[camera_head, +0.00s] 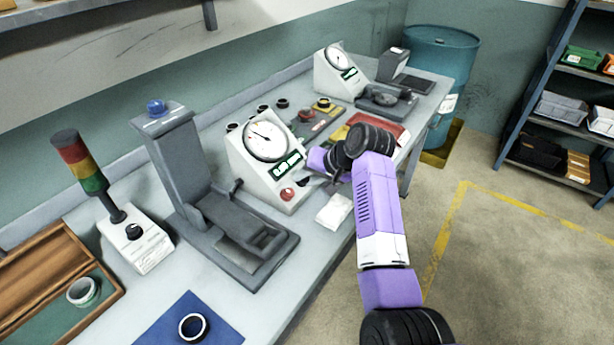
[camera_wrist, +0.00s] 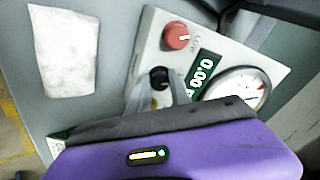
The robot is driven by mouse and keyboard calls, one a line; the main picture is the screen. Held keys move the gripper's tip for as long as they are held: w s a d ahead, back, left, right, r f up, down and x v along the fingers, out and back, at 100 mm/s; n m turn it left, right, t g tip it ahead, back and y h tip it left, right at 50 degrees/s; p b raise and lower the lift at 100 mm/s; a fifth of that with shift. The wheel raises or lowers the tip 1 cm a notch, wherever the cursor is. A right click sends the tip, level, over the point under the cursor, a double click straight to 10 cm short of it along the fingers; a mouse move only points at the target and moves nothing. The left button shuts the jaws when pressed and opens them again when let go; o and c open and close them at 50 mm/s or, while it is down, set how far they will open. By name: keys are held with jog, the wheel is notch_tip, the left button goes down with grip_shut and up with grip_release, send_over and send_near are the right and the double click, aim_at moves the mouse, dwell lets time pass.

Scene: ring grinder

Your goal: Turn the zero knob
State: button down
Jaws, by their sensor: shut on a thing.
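The near gauge unit (camera_head: 262,178) is a pale sloped box with a round dial and a green display; its dial (camera_wrist: 240,86) and display (camera_wrist: 201,75) also show in the wrist view. The display reads about 0.00. On its front are a red knob (camera_wrist: 177,37) and a black knob (camera_wrist: 160,76), whose label I cannot read; I take the black one as the zero knob. My gripper (camera_wrist: 161,92) is at the black knob, one finger on each side, shut on it. In the head view my gripper (camera_head: 318,174) reaches the unit's right front, partly hiding the knob.
A white cloth (camera_head: 334,211) lies on the bench just in front. A grey press stand (camera_head: 215,205) is to the left, a second gauge unit (camera_head: 340,72) farther back. A red tray (camera_head: 385,130) lies behind my arm.

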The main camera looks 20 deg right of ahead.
jog(key=shift+n, duration=0.5)
jog(key=c, duration=1.2)
grip_release()
jog(key=shift+o, duration=0.2)
jog(key=v, duration=0.7)
jog(key=shift+s+d+r+b, duration=0.2)
jog(key=shift+s+r+b, duration=0.05)
jog(key=shift+b, duration=0.05)
